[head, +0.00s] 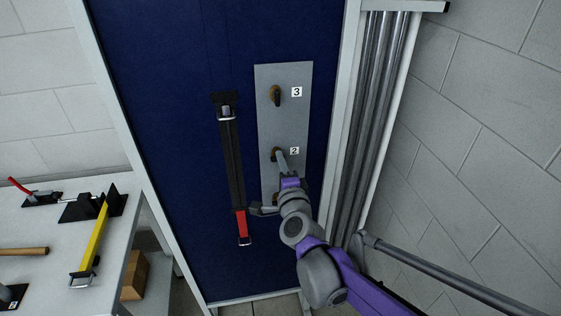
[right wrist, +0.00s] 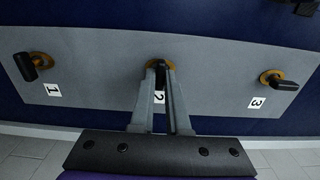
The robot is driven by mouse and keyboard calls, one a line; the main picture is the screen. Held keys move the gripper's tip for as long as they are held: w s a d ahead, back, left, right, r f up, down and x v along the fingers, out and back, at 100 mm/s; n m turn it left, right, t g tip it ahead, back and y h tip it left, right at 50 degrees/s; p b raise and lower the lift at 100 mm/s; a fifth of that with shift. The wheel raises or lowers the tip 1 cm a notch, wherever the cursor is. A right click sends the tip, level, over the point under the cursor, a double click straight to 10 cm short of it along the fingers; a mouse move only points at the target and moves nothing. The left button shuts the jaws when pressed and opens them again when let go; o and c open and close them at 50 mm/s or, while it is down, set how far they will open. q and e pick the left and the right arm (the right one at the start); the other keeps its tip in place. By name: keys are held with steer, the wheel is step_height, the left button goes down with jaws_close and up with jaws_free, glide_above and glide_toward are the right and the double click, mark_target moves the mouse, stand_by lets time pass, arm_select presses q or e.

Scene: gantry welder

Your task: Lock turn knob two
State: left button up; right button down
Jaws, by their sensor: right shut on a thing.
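Turn knob two (head: 276,153) is a small black handle on a brass base, on a grey metal plate (head: 284,78) fixed to a blue panel. A "2" label (head: 294,151) is beside it. My right gripper (head: 282,159) reaches up from below and is shut on this knob. In the right wrist view, the two fingers (right wrist: 159,72) close around the black knob two (right wrist: 158,66), and they partly hide its base. Its handle there seems to run up and down the picture, across the plate. My left gripper is not in view.
Knob three (head: 276,96) is higher on the plate; knob one (right wrist: 30,66) shows in the right wrist view. A black and red clamp-like tool (head: 233,170) hangs left of the plate. A workbench (head: 60,235) with tools stands at left. Metal pipes (head: 375,110) run at right.

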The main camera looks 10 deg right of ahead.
steer(key=c, duration=0.9)
jaws_free()
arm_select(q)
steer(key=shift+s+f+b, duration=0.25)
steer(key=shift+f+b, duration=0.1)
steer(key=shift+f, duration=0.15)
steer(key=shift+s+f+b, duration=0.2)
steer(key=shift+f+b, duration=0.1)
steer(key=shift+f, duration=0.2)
arm_select(e)
steer(key=s, duration=1.1)
steer(key=shift+w, duration=0.1)
